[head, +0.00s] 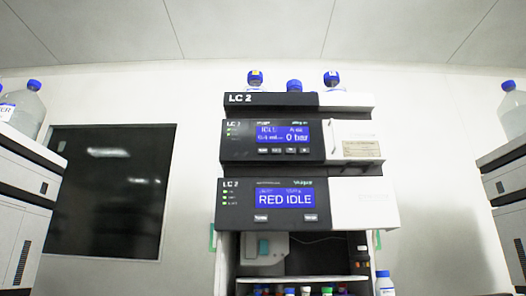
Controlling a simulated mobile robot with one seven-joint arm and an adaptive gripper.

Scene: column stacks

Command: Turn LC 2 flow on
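The LC 2 stack (298,99) stands upright in the middle of the head view, with a dark top module lettered "LC 2". Below it, the upper display module (240,141) has a blue screen (282,134) that reads "IDLE" and "0 bar", with a row of small buttons (284,150) under it. The lower module (236,213) has a blue screen (285,198) reading "RED IDLE", with two buttons (261,218) below. Small green lights show at the left of both panels. My gripper is not in view.
Blue-capped bottles (294,86) stand on top of the stack. An open bay (300,265) below holds several capped vials. A blue-capped bottle (385,284) stands at lower right. Other stacks flank left (25,190) and right (508,180). A dark window (108,200) is behind.

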